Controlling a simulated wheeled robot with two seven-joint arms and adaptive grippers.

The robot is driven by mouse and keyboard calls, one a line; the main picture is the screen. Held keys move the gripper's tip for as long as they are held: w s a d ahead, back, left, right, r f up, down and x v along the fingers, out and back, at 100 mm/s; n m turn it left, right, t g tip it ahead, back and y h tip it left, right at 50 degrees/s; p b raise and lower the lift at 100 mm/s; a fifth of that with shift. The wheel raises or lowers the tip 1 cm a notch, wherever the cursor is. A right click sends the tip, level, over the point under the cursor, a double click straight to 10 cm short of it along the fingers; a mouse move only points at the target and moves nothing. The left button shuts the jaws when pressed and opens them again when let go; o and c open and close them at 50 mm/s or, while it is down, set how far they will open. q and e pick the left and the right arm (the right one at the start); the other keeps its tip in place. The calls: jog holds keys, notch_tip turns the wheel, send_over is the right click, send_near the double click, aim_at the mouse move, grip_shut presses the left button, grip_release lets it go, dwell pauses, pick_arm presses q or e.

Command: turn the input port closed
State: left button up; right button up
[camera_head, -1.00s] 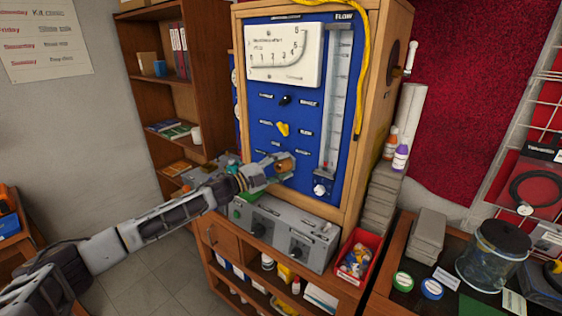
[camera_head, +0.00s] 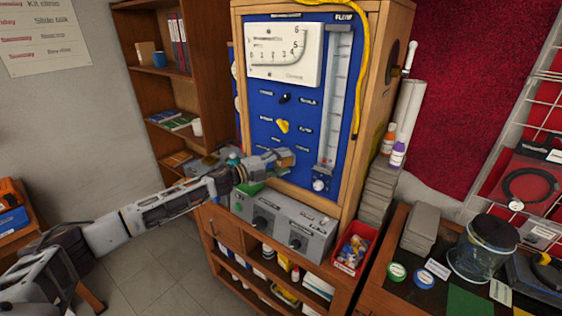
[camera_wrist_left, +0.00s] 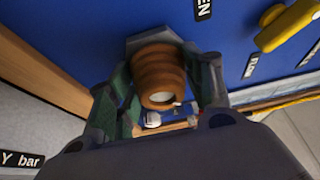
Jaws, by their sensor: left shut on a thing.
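The input port appears to be the ribbed brown, brass-like knob (camera_wrist_left: 158,72) on the blue panel (camera_head: 262,110). In the left wrist view it sits between the two fingers, with a pale round end facing the camera. My left gripper (camera_wrist_left: 168,90) is shut on this knob, one finger on each side. In the head view my left gripper (camera_head: 278,158) is at the lower part of the panel and mostly hides the knob. The knob's exact turn angle cannot be told. My right gripper is not in view.
A yellow knob (camera_head: 283,126) and a small black knob (camera_head: 286,98) are on the panel above the gripper. A flow tube (camera_head: 336,100) stands at the right. A grey box with dials (camera_head: 282,225) is just below. A yellow cord (camera_head: 362,70) hangs along the cabinet's right edge.

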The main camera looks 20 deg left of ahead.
pick_arm(q)
jog(key=shift+f, duration=0.1)
jog(key=o, duration=0.9)
jog(key=shift+d, duration=0.1)
jog(key=shift+o, duration=0.2)
jog(key=v, duration=1.2)
dwell(0.3)
dwell(0.7)
